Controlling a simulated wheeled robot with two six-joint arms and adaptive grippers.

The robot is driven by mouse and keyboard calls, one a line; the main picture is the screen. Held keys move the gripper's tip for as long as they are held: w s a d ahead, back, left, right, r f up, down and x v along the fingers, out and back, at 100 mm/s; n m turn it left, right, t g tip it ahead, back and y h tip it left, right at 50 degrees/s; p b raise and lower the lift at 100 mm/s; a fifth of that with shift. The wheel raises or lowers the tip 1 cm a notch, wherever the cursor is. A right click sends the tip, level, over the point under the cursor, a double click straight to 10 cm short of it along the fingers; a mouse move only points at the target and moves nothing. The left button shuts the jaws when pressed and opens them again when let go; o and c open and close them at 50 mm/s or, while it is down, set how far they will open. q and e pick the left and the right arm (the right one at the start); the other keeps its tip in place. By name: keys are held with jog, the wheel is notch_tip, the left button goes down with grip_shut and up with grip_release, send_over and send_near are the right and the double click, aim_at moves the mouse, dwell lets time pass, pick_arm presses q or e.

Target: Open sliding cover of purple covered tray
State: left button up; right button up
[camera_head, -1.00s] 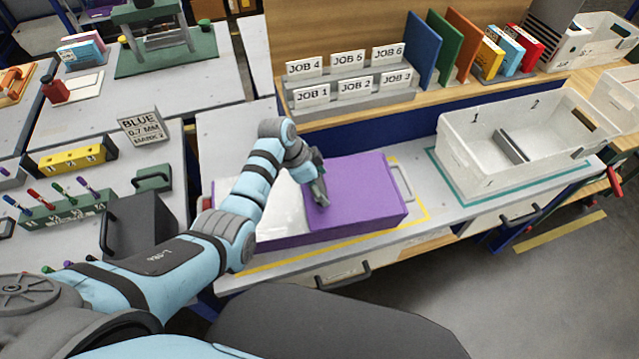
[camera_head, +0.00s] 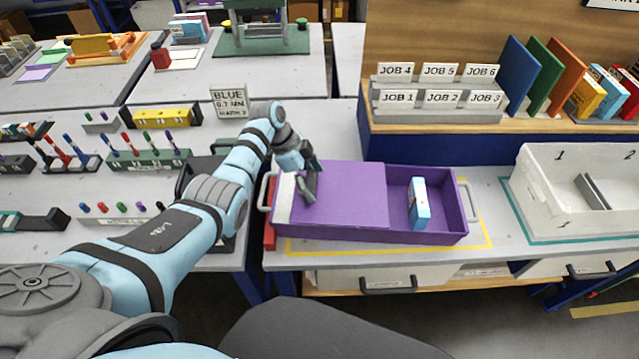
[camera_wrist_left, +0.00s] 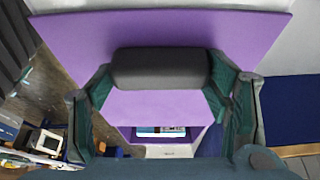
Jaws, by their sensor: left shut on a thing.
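The purple covered tray (camera_head: 455,228) sits on the bench inside a yellow outline. Its purple sliding cover (camera_head: 350,195) lies over the left and middle part, with a narrow pale strip at the left end. The right part is open and shows a blue and white box (camera_head: 419,203) standing inside. My left gripper (camera_head: 309,182) is at the cover's left end. In the left wrist view it is shut on the cover's dark grey handle (camera_wrist_left: 160,68), with a finger at each side. The box (camera_wrist_left: 160,131) also shows there beyond the cover. My right gripper is out of view.
A white bin (camera_head: 540,200) stands to the right of the tray. Job card holders (camera_head: 437,100) and upright coloured folders stand behind. Pen racks (camera_head: 150,158) and a yellow block (camera_head: 167,117) are on the bench to the left. A red thing lies at the tray's left edge.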

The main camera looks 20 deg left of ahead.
pick_arm(q)
jog(key=shift+s+a, duration=0.25)
jog(key=shift+a, duration=0.4)
jog(key=shift+s+a, duration=0.2)
jog(key=shift+a, duration=0.35)
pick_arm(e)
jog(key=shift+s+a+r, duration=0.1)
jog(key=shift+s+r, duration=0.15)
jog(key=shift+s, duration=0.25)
pick_arm(q)
jog(key=o, duration=1.7)
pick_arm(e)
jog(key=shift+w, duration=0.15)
